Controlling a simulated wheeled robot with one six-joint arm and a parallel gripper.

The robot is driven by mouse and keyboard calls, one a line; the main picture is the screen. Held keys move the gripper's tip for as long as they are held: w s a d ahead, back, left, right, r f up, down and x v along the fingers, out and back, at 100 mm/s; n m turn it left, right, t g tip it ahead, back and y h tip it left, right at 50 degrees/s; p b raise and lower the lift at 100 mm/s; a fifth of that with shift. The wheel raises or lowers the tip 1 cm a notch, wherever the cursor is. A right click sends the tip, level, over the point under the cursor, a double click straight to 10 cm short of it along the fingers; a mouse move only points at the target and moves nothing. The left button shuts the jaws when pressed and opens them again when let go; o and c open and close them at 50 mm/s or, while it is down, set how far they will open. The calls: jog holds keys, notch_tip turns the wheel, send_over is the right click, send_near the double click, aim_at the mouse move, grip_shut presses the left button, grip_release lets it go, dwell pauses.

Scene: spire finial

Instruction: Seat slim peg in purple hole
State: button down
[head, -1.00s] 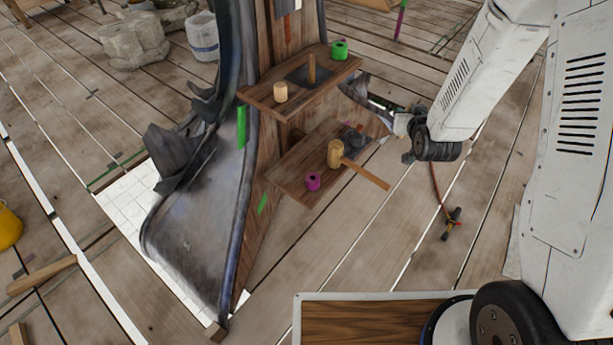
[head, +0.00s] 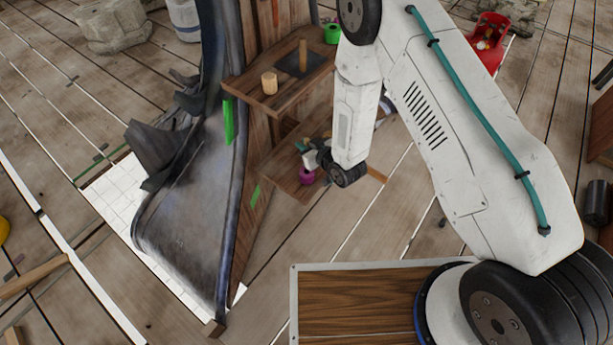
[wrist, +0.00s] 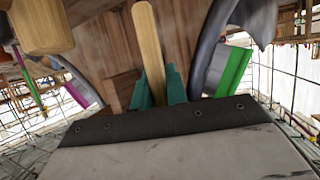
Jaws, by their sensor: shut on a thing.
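My gripper (head: 302,148) is at the lower wooden shelf of the spire, just above and beside the purple ring (head: 307,177) with the hole. In the wrist view, the teal fingers of my gripper (wrist: 158,82) are shut on a slim pale wooden peg (wrist: 148,42). The peg sticks out well past the fingertips and has a rounded end. In the head view the peg is too small or hidden to make out. The inside of the purple hole is not clear, and I cannot tell whether the peg touches the ring.
A thick wooden cylinder (wrist: 42,24) is close at upper left in the wrist view. The upper shelf (head: 262,99) overhangs, carrying a short peg (head: 269,83), an upright peg (head: 303,54) and a green ring (head: 331,33).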

aim_at(305, 169)
jog(key=f, duration=1)
jog(key=shift+s+f, duration=0.2)
jog(key=shift+s, duration=0.1)
jog(key=c, duration=1.5)
grip_release()
jog(key=shift+o, duration=0.6)
jog(key=shift+w, duration=0.1)
jog(key=shift+r, duration=0.15)
jog(key=v, duration=1.2)
jog(key=shift+w+r, duration=0.15)
jog(key=shift+w, duration=0.05)
